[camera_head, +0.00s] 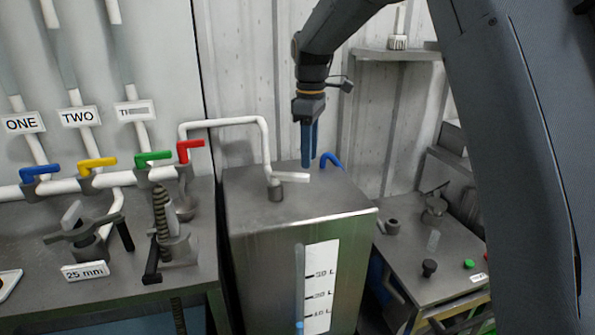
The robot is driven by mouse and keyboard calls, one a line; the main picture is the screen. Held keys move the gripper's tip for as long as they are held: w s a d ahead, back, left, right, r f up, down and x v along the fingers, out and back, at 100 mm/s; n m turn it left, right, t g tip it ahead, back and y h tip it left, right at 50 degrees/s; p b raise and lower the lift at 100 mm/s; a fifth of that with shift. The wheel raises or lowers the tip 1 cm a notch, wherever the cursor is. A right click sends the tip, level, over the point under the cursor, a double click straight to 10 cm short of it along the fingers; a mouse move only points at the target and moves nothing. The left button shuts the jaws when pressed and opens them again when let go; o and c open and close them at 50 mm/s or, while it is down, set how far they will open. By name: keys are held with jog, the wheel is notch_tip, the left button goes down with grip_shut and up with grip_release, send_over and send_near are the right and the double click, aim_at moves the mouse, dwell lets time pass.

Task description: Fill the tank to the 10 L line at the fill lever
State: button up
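The metal tank (255,250) stands in the middle of the view. Its front has a white scale (321,270) with 30, 20 and 10 L lines from top to bottom. In the sight tube (299,270) beside the scale, blue shows only near the bottom, at about (299,326), below the 10 L line. The fill lever (291,177) is a white bar on a grey valve on the tank top, under the white pipe, pointing right. My gripper (309,165) points down, with blue fingers over the tank top's back part, right of the lever and apart from it. The finger gap is unclear.
Blue (40,170), yellow (97,163), green (153,157) and red (189,149) valve handles line the pipes at left. A blue curved handle (332,160) is near my gripper. A bench (440,265) with knobs stands right; a wall shelf (395,55) is above.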

aim_at(298, 174)
jog(key=w+a+n, duration=0.1)
jog(key=w+a+r, duration=0.1)
jog(key=a, duration=0.1)
jog(key=shift+r+n, duration=0.2)
jog(key=shift+n, duration=0.2)
jog(key=shift+d+f+p, duration=0.1)
jog(key=shift+f+p, duration=0.9)
jog(key=shift+f, duration=2.75)
grip_shut()
